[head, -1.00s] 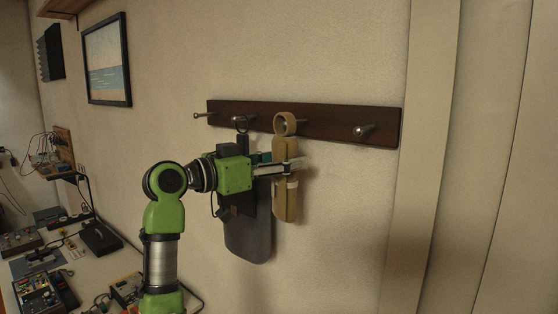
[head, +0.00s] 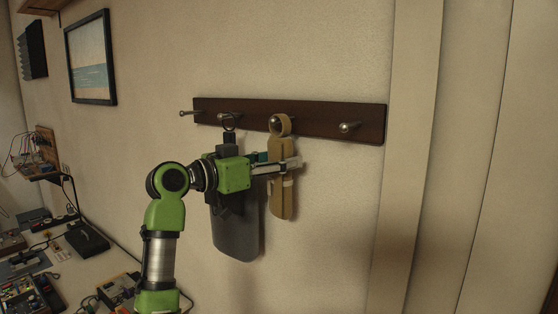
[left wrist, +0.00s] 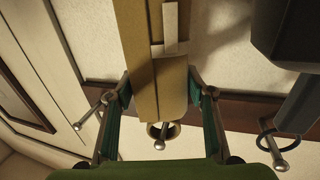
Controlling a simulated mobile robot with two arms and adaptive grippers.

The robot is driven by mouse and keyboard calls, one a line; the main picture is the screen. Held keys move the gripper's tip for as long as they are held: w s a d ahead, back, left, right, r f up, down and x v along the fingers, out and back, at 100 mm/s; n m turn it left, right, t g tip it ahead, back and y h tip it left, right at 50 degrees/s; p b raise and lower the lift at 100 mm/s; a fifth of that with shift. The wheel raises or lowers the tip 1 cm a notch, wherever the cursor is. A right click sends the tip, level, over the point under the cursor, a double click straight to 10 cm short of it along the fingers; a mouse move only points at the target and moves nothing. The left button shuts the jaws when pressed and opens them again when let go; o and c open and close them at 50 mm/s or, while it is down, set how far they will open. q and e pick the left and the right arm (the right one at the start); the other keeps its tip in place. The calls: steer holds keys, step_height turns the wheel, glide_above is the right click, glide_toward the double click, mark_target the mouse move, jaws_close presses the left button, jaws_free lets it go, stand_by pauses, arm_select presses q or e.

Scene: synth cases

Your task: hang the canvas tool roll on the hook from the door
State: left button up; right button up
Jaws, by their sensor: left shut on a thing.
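The tan canvas tool roll (head: 283,203) hangs upright in front of the dark peg rack, with a round loop (head: 279,126) at its top. My left gripper (head: 290,165) is shut on the roll's upper body below the loop. In the left wrist view the fingers (left wrist: 160,88) press the roll (left wrist: 150,60) from both sides. The third hook from the left shows inside the loop in the head view. In the left wrist view this hook's knob (left wrist: 159,145) sticks out at the loop, which appears to be around the hook. My right gripper is not in view.
A grey item (head: 237,232) hangs by a ring from the second hook, close left of the roll and partly behind my arm. The first hook (head: 183,113) and the rightmost hook (head: 349,127) are bare. A cluttered bench (head: 90,262) stands at lower left.

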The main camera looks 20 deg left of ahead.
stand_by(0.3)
arm_select(q)
steer(key=o, duration=1.3)
